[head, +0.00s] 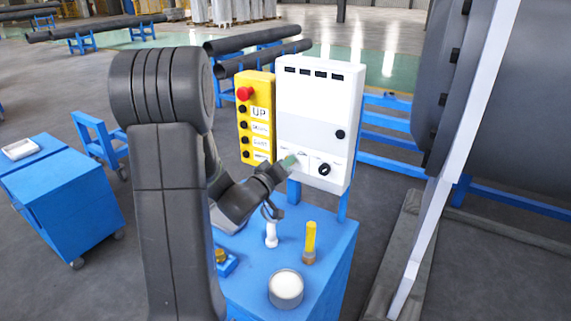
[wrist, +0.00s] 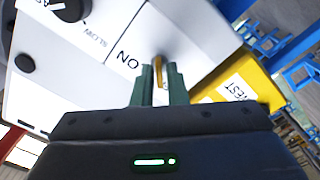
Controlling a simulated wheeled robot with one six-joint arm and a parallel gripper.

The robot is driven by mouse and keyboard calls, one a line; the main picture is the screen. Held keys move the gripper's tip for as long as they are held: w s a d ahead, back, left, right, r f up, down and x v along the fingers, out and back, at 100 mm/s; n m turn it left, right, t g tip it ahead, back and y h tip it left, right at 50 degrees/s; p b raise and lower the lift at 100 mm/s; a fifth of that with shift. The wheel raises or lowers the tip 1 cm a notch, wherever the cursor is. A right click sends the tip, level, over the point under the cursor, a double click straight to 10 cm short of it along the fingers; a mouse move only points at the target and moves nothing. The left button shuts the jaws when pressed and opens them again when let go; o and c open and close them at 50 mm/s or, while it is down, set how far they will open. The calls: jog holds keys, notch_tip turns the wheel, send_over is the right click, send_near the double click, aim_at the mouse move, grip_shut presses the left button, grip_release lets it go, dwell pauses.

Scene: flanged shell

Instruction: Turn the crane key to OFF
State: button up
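The white control box (head: 310,112) stands upright on the blue cart. In the wrist view its face (wrist: 110,40) is turned round, with the "ON" label (wrist: 128,57) just left of the key. The thin brass-coloured key (wrist: 158,72) stands out from the face between my green fingertips. My gripper (wrist: 160,78) is around the key, with a narrow gap showing on both sides. In the head view my gripper (head: 291,161) is at the box's lower left, hiding the key there. I cannot see an "OFF" label.
A black selector knob (head: 324,170) is right of my gripper, and a round black knob (head: 340,134) is above it. The yellow button box (head: 256,118) adjoins on the left. A yellow-handled tool (head: 310,240) and a round tin (head: 286,289) stand on the cart (head: 335,258) below.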

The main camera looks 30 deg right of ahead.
jog(key=shift+o, duration=1.1)
jog(key=b+v, duration=0.2)
jog(key=v, duration=1.2)
jog(key=shift+d, duration=0.2)
jog(key=p+x, duration=0.2)
jog(key=x, duration=1.1)
jog(key=shift+w+d, duration=0.25)
jog(key=shift+d, duration=0.05)
